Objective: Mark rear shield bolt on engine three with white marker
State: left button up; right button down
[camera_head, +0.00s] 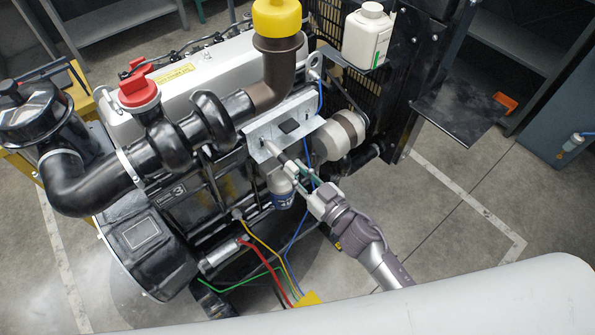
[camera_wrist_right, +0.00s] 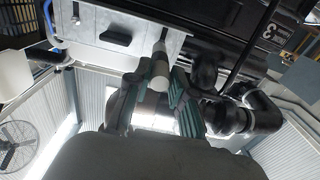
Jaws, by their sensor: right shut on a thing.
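Engine three (camera_head: 145,235) is a black diesel engine with a "3" on its side, which also shows in the wrist view (camera_wrist_right: 268,36). The shield (camera_head: 290,125) is a bent silver plate with a dark rectangular slot; it also fills the top of the wrist view (camera_wrist_right: 135,22). My right gripper (camera_head: 308,185) is shut on a white marker (camera_wrist_right: 160,70), its teal fingers on both sides. The marker's narrow grey end points at the shield's lower edge, close to it. The bolt there is hidden or too small to tell, and so is any contact. My left gripper is out of view.
A blue-and-white filter (camera_head: 281,190) hangs just below the shield. A pale pulley (camera_head: 340,137) is right of it. Red, yellow, green and blue wires run below. A brown pipe with a yellow cap (camera_head: 277,18) rises above. The floor at right is clear.

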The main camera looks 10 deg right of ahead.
jog(key=shift+s+a, duration=0.2)
jog(key=shift+a, duration=0.2)
dwell(0.8)
jog(key=shift+s, duration=0.1)
